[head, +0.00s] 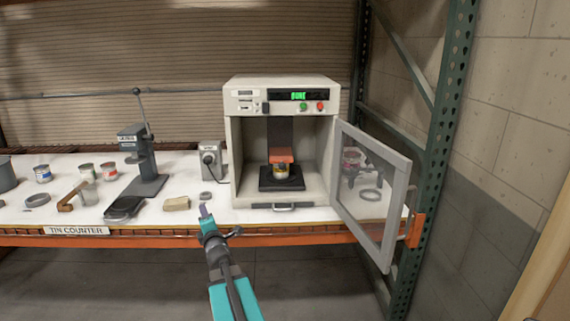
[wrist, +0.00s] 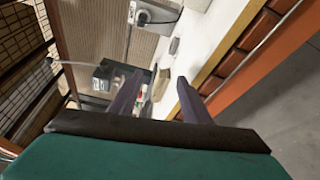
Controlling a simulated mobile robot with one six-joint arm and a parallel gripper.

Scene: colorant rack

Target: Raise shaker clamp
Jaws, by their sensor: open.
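The shaker (head: 234,152) is a light grey cabinet on the counter in the head view, its framed door (head: 371,190) swung open to the right. Inside, an orange-red clamp piece (head: 281,155) sits right over a small tin (head: 281,171) on a black plate (head: 267,185). I cannot tell whether clamp and tin touch. A green lit display (head: 298,96) and buttons are on the top panel. My gripper (head: 205,211) is outside the shaker, at the counter's front edge to its lower left. In the wrist view its two fingers (wrist: 155,92) are apart with nothing held between them.
A lever press (head: 147,160), a grey box (head: 212,158), a beige block (head: 176,204) and several tins stand left of the shaker. A handle (head: 284,206) juts from its base. The open door overhangs the orange front beam (head: 150,240). A green rack post (head: 440,140) stands at right.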

